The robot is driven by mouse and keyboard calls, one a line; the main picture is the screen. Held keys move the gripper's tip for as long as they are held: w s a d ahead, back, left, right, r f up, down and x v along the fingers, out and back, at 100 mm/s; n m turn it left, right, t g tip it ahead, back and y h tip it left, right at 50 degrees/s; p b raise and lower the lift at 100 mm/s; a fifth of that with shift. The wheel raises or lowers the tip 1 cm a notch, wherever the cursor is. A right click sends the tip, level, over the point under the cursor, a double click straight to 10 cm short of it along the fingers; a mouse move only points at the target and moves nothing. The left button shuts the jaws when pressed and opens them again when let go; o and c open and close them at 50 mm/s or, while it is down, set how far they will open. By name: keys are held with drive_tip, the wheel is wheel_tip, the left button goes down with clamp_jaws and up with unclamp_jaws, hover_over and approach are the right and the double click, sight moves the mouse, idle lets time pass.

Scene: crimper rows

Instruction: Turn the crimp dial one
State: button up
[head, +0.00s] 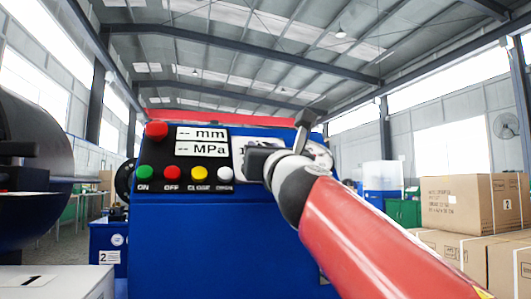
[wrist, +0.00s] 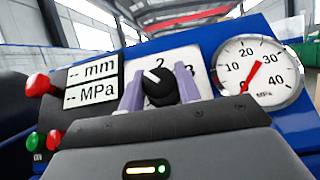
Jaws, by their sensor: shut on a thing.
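In the wrist view the crimp dial (wrist: 161,92) is a black knob on a white plate of the blue machine. A white mark on the knob points up and to the left, left of the printed 2 above it. My gripper (wrist: 158,80) has its two pale purple fingers on either side of the knob and is shut on it. In the head view my gripper (head: 262,162) is at the panel's white plate, and the dial is hidden behind it.
Right of the dial is a round pressure gauge (wrist: 257,73) with a red needle. Left are blank mm and MPa displays (head: 203,141), a red knob (head: 156,130) and a row of coloured buttons (head: 185,174). Cardboard boxes (head: 470,205) stand at right.

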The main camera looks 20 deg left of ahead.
drive_tip(key=shift+m+t+h+b, duration=0.35)
drive_tip(key=shift+m+t+h, duration=0.35)
drive_tip(key=shift+m+h, duration=0.4)
drive_tip(key=shift+m+t+h, duration=0.5)
drive_tip(key=shift+m+h, duration=0.3)
drive_tip(key=shift+m, duration=0.3)
drive_tip(key=m+t+h, duration=0.1)
drive_tip(key=m+h, duration=0.1)
drive_tip(key=m, duration=0.1)
drive_tip(key=shift+a+r+h, duration=0.1)
drive_tip(key=shift+h, duration=0.3)
drive_tip(key=m+h+p, duration=0.3)
drive_tip(key=m+h, duration=0.1)
drive_tip(key=m, duration=0.1)
drive_tip(key=shift+r+h, duration=0.15)
drive_tip(key=shift+h, duration=0.25)
drive_tip(key=shift+m+h+p, duration=0.9)
drive_tip(key=shift+m+p, duration=0.1)
drive_tip(key=shift+m, duration=0.1)
drive_tip(key=shift+f, duration=0.2)
drive_tip(key=o, duration=1)
drive_tip(key=shift+c, duration=0.2)
